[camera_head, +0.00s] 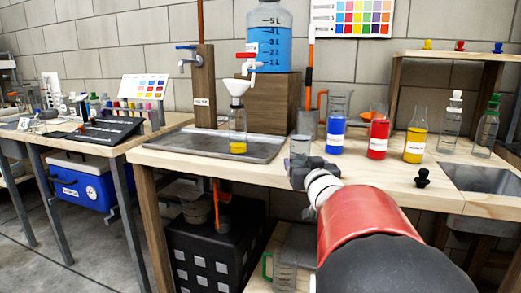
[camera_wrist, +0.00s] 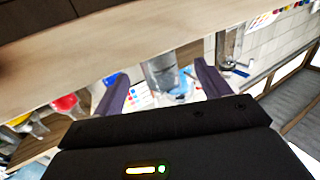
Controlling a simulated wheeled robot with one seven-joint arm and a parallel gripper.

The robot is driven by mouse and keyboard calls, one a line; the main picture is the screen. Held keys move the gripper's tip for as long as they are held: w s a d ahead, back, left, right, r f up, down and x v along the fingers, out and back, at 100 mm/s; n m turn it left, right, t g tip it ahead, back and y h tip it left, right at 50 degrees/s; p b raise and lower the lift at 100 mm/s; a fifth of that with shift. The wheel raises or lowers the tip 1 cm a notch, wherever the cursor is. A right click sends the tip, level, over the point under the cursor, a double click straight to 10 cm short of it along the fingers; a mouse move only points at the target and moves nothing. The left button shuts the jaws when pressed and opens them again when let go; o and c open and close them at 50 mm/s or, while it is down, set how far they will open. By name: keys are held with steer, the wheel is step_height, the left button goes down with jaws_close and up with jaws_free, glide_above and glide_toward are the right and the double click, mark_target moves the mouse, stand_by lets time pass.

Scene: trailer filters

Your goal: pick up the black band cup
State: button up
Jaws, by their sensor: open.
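A small clear cup (camera_head: 299,147) stands on the wooden bench near its front edge, just beyond my gripper. I cannot make out a black band on it, so I cannot tell if it is the named cup. My gripper (camera_head: 304,172) is at the bench edge, partly hidden by my own wrist. In the wrist view, the two dark fingers of my gripper (camera_wrist: 161,80) are apart, with a clear cup (camera_wrist: 160,68) showing between them. I cannot tell whether either finger touches it.
Blue (camera_head: 336,136), red (camera_head: 378,138) and yellow-filled (camera_head: 415,144) vessels stand close on the right. A black stopper (camera_head: 422,178) lies near the front edge. A metal tray (camera_head: 190,150) holds a bottle with a funnel (camera_head: 237,88) on the left. A green-handled beaker (camera_head: 286,273) stands below the bench.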

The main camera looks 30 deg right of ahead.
steer(key=x, duration=0.7)
steer(key=shift+w+d+r+p, duration=0.2)
steer(key=shift+d+r+p, duration=0.1)
steer(key=shift+r+p, duration=0.1)
steer(key=shift+c, duration=0.5)
steer(key=c, duration=1.1)
steer(key=shift+r, duration=0.25)
steer(key=shift+r+p, duration=2.4)
steer(key=shift+r, duration=3.2)
step_height(320, 180, up, 8)
glide_above(303, 153)
steer(key=x, duration=0.3)
steer(key=shift+a, duration=0.1)
steer(key=shift+r, duration=0.3)
